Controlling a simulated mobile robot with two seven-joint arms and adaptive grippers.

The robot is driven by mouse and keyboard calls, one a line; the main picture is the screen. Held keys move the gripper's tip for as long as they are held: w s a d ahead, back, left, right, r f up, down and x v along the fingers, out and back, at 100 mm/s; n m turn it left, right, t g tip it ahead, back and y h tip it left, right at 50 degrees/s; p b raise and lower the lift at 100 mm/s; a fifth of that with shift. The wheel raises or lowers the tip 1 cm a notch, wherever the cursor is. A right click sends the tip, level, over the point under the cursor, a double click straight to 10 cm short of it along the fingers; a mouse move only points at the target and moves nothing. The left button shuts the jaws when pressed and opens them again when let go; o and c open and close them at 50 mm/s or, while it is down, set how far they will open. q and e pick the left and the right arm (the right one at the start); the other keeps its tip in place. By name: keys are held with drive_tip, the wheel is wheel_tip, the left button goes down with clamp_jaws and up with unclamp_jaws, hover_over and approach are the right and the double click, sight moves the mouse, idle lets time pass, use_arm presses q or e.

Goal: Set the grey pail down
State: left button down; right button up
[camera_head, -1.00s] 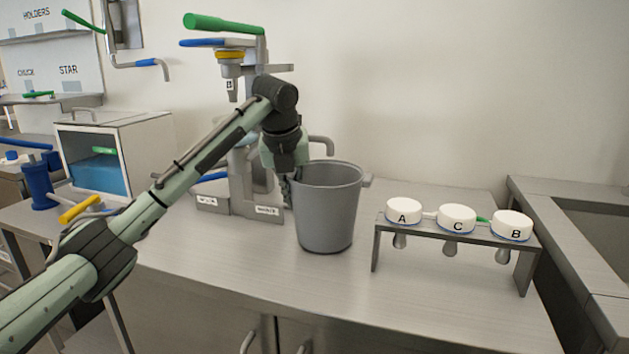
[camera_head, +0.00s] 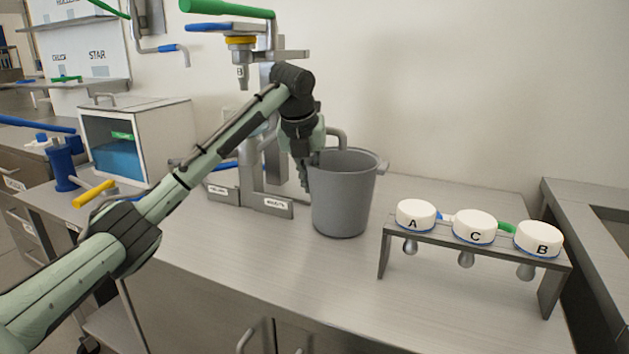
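The grey pail (camera_head: 343,196) is upright over the steel counter, just right of the filling stand. I cannot tell for sure whether its base touches the counter. My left gripper (camera_head: 304,180) points down at the left side of the pail's rim. It appears shut on the pail there; the exact grip is partly hidden. The pail's right lug shows free at its rim. The pail's inside is mostly out of sight. My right gripper is not in view.
The filling stand (camera_head: 263,206) with green and blue levers stands behind my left arm. A rack (camera_head: 480,246) holding white lids marked A, C and B stands to the right. A box (camera_head: 145,140) is at the left. The counter (camera_head: 270,270) in front of the pail is clear.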

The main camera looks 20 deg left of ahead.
use_arm(q)
drive_tip(key=shift+w+f, duration=0.1)
drive_tip(key=shift+f, duration=0.05)
drive_tip(key=c, duration=1.7)
unclamp_jaws()
drive_tip(key=shift+r, duration=0.25)
drive_tip(key=v, duration=1.1)
drive_tip(key=shift+s+r, duration=0.2)
drive_tip(key=shift+r, duration=0.15)
